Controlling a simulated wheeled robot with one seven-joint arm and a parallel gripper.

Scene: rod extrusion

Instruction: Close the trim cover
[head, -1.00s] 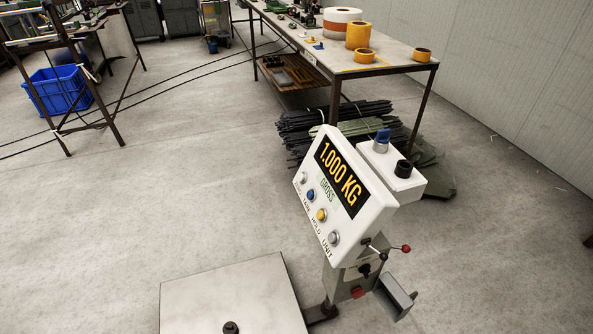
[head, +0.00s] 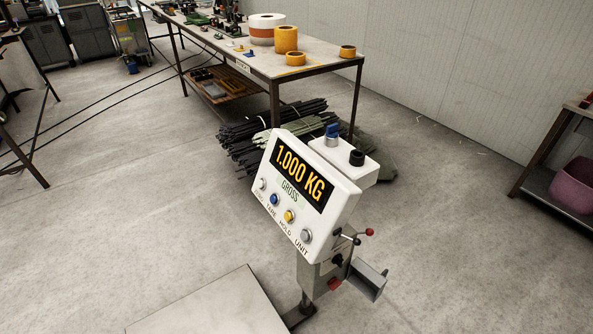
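A scale's white indicator head (head: 306,195) stands tilted on a post, right of centre, reading 1.000 KG, GROSS. Below it is a grey housing (head: 312,280) with a small lever with a red knob (head: 369,232), a black knob (head: 337,260) and a red part (head: 334,284). A grey boxy flap (head: 368,280) juts out from the housing's right side; it may be the trim cover, standing open, but I cannot tell for certain. A white box behind the head carries a blue knob (head: 332,134) and a black knob (head: 356,158). My gripper is not in view.
The scale's platform (head: 215,308) lies low at the front. Dark rods (head: 262,132) lie bundled on the floor under a long table (head: 315,66) holding tape rolls. A rack with a pink tub (head: 573,186) stands at right. Floor right of the scale is clear.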

